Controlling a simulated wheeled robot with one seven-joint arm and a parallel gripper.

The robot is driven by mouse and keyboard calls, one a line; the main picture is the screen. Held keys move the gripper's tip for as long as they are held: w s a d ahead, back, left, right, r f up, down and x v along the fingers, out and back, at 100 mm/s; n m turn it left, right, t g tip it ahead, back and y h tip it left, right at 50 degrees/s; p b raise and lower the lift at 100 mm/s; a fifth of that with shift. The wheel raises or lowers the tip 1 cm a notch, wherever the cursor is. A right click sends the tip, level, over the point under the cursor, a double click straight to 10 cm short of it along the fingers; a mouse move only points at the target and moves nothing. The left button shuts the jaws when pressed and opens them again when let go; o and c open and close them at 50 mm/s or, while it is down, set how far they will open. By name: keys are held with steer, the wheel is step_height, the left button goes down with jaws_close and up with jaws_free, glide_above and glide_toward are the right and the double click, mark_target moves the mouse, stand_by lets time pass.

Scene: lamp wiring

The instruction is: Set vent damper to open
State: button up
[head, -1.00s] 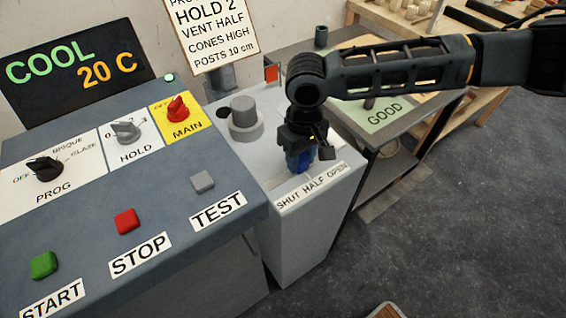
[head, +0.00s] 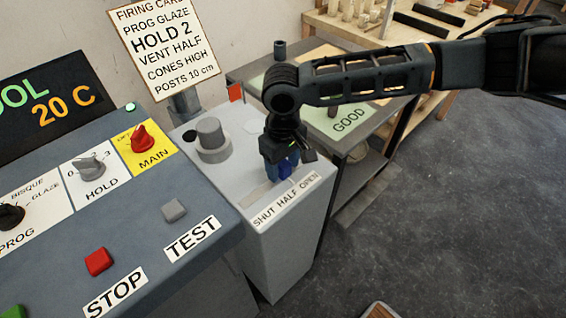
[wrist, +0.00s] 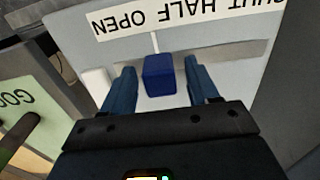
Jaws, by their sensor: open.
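The vent damper's blue handle (wrist: 159,76) shows in the wrist view, in a slot in the grey box top, beside the SHUT HALF OPEN label (head: 286,200). Its thin white pointer lies between the words HALF and OPEN, as seen from the wrist. My gripper (wrist: 161,68) is open, its two blue fingers on either side of the handle with a small gap on each side. In the head view my gripper (head: 287,168) is low over the box top. It hides most of the handle there, and finger and handle are hard to tell apart.
A grey round knob (head: 210,138) stands on the same box, left of my gripper. The control panel (head: 150,215) with buttons and dials is at the left. A firing card (head: 163,45) says VENT HALF. A table with a GOOD mat (head: 345,122) is behind; open floor lies right.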

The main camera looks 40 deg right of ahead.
mark_target(283, 162)
steer(key=shift+r, duration=3.9)
steer(key=shift+w, duration=0.1)
